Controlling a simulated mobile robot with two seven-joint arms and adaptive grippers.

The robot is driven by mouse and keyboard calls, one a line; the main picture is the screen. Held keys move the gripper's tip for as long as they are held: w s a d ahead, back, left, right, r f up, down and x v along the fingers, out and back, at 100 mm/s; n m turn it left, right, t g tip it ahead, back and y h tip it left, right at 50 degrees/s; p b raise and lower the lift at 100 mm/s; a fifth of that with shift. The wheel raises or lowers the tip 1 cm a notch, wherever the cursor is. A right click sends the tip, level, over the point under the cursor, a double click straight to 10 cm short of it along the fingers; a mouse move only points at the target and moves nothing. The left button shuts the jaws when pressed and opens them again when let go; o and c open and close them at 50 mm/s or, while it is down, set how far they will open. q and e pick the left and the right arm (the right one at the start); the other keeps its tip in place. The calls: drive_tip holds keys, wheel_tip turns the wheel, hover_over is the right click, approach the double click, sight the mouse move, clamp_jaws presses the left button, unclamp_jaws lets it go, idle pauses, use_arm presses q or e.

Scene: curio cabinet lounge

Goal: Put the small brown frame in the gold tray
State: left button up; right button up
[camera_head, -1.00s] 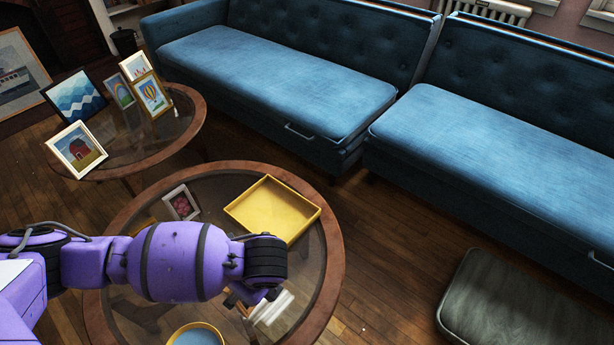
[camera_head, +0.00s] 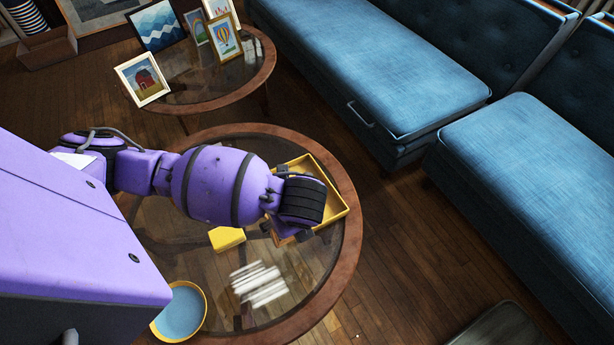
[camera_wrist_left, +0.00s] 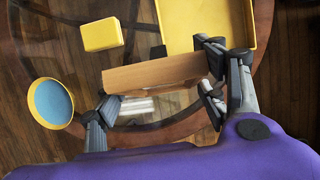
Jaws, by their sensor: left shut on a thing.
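My left gripper (camera_head: 288,236) hangs over the near side of the gold tray (camera_head: 342,215) in the head view, and my wrist hides part of the tray. In the left wrist view the gripper (camera_wrist_left: 160,86) is shut on the small brown frame (camera_wrist_left: 155,74), one finger at each end. The frame shows as a plain wooden bar, nearly edge-on; its picture face is not visible. It is held above the glass table, just beside the tray's near corner. The tray (camera_wrist_left: 254,28) looks empty where it shows. My right gripper is not in view.
The round table (camera_head: 350,255) also bears a yellow block (camera_head: 227,238), a white slatted thing (camera_head: 258,284) and a yellow-rimmed blue bowl (camera_head: 181,312). Several picture frames stand on a second round table (camera_head: 222,85) behind. A blue sofa (camera_head: 390,70) stands beyond.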

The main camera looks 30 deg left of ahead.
use_arm(q)
drive_tip(key=w+f+b, duration=0.2)
drive_tip(key=w+f, duration=0.2)
drive_tip(key=w+f+b, duration=0.2)
drive_tip(key=w+f, duration=0.2)
drive_tip(key=w, duration=0.1)
drive_tip(key=w+f+b, duration=0.3)
drive_tip(key=w+f, duration=0.1)
drive_tip(key=f, duration=0.1)
drive_tip(key=shift+w+a, duration=0.25)
drive_tip(key=shift+a, duration=0.15)
drive_tip(key=shift+r, duration=0.1)
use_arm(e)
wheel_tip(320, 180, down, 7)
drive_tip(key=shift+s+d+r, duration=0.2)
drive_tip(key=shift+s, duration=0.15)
use_arm(q)
drive_tip(key=shift+f, duration=0.2)
drive_tip(key=o, duration=1.3)
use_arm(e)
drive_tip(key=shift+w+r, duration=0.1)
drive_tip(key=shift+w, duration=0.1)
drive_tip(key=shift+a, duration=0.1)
use_arm(q)
drive_tip(key=shift+r, duration=0.1)
